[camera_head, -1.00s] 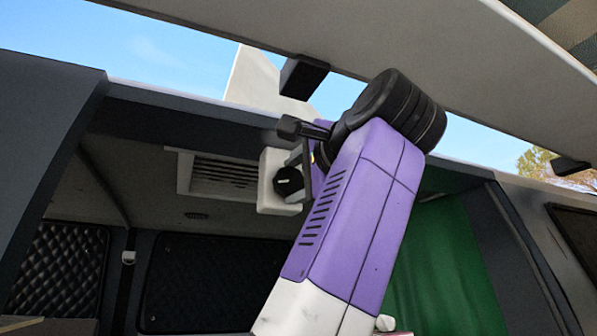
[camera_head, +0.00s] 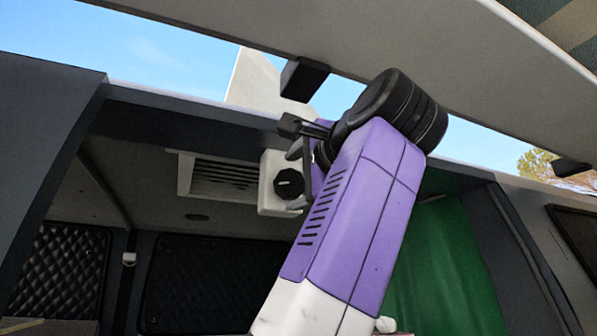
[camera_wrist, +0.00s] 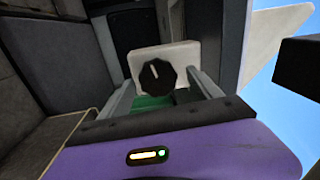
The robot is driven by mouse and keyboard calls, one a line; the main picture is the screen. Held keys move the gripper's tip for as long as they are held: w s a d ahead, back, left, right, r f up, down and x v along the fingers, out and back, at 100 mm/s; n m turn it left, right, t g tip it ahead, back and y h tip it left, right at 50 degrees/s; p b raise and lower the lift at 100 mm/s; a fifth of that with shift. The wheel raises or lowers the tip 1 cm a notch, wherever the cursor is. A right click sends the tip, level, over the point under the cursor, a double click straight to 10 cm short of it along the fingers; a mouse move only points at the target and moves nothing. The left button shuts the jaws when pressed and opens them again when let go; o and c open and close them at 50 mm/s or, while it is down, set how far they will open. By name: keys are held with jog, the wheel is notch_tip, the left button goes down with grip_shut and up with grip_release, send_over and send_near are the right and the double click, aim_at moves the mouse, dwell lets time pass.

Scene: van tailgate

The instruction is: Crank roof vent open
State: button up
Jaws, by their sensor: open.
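A round black knob (camera_head: 289,184) sits on a white box (camera_head: 272,178) under the van's roof edge. In the wrist view the knob (camera_wrist: 157,76) has a short white mark pointing nearly up, slightly left, and its white box (camera_wrist: 175,55) is behind it. My gripper (camera_head: 304,164) is at the right of the knob in the head view. In the wrist view my gripper (camera_wrist: 162,82) has its two fingers apart, one on each side of the knob, with nothing held. I cannot tell whether they touch it. A white louvred vent (camera_head: 222,178) is in the ceiling to the left.
A pale panel (camera_head: 250,80) stands up above the roof edge. The raised tailgate (camera_head: 440,65) hangs above my arm, with a black bracket (camera_head: 302,78) close to my wrist. A green curtain (camera_head: 440,265) hangs at the right.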

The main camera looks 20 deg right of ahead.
jog(key=s+b, duration=0.2)
jog(key=s, duration=0.6)
jog(key=shift+f+b, duration=0.2)
jog(key=shift+b, duration=0.1)
jog(key=shift+w, duration=0.1)
